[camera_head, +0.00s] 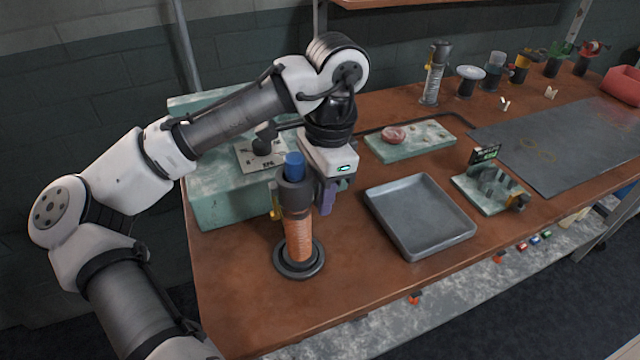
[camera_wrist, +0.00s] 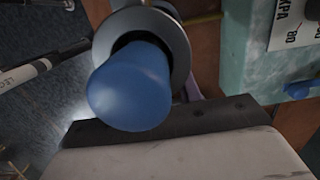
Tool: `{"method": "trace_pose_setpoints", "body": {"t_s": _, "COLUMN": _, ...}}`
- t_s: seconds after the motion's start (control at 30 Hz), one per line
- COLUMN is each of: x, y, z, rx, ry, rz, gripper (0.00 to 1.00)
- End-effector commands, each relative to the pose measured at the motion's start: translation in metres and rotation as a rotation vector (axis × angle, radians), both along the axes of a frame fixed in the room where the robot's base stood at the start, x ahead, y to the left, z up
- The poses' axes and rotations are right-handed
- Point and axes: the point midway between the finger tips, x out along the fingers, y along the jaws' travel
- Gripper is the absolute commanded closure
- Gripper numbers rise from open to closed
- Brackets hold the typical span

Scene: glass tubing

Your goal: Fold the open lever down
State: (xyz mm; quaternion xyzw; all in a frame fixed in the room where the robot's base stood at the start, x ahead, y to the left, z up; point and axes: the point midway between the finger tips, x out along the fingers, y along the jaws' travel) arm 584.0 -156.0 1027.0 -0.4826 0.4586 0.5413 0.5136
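My gripper (camera_head: 326,190) points down just behind and right of an upright column with an orange ribbed body (camera_head: 298,240), a grey collar and a blue rounded cap (camera_head: 295,165). The cap (camera_wrist: 130,88) fills the middle of the wrist view, in front of my gripper's dark edge, and hides the fingers. A purple piece shows below the gripper's white body, and a small part of it shows in the wrist view. I cannot tell whether it is a finger. A black ball-ended handle (camera_head: 264,132) stands raised above the green box; I cannot confirm it is the lever.
The green box (camera_head: 235,208) with a gauge plate (camera_head: 258,155) stands behind the column. A grey tray (camera_head: 415,215) lies to the right, with a green slab (camera_head: 425,148) behind it. A small green fixture (camera_head: 490,190) and a dark mat (camera_head: 580,145) are further right.

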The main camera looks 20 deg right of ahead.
Motion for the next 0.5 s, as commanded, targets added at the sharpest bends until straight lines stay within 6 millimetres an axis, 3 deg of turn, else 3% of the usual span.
{"method": "trace_pose_setpoints", "body": {"t_s": 0.23, "x": 0.001, "y": -0.002, "z": 0.022, "rx": 0.0, "ry": -0.004, "rz": 0.002, "gripper": 0.66}}
{"method": "trace_pose_setpoints", "body": {"t_s": 0.5, "x": 0.001, "y": -0.009, "z": 0.081, "rx": 0.001, "ry": -0.005, "rz": 0.002, "gripper": 0.66}}
